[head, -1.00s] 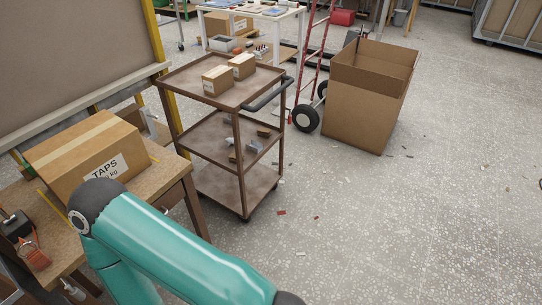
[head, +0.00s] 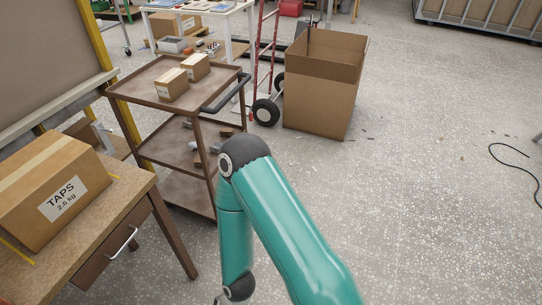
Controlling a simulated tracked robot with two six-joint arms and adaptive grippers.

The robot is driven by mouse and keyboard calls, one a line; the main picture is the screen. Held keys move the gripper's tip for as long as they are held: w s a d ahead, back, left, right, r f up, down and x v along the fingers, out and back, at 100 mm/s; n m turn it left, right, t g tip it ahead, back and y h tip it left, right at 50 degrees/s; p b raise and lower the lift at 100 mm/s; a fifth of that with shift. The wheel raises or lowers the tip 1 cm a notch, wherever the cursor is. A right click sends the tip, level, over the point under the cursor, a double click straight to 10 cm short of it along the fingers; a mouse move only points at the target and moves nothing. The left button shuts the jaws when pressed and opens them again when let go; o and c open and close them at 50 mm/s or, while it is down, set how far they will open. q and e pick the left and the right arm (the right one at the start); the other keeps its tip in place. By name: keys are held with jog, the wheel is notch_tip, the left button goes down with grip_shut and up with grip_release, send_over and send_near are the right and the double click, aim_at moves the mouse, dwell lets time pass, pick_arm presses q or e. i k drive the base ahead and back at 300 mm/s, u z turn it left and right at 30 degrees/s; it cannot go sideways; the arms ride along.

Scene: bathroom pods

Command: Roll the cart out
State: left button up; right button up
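The brown three-tier cart (head: 137,82) stands left of centre, upright on the floor. Its dark push handle (head: 226,93) is on the right end of the top tray and nothing holds it. Two small cardboard boxes, a nearer one (head: 172,85) and a farther one (head: 196,66), sit on the top tray. Small items lie on the middle shelf. My teal arm rises from the bottom and bends in front of the cart, hiding part of its lower right side. Neither gripper is in view.
A workbench (head: 97,262) with a TAPS box (head: 50,190) stands close on the cart's left. A large open carton (head: 322,95) and a red hand truck (head: 266,60) stand behind right. A black cable (head: 497,158) lies far right. Floor right of centre is mostly clear.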

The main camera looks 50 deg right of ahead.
aim_at(190, 188)
jog(key=u, duration=0.3)
jog(key=i, duration=0.15)
jog(key=z, duration=1.45)
jog(key=k, duration=0.85)
jog(key=z, duration=0.15)
jog(key=i, duration=0.9)
jog(key=u, duration=0.2)
jog(key=k, duration=0.95)
jog(key=z, duration=0.2)
jog(key=i, duration=0.6)
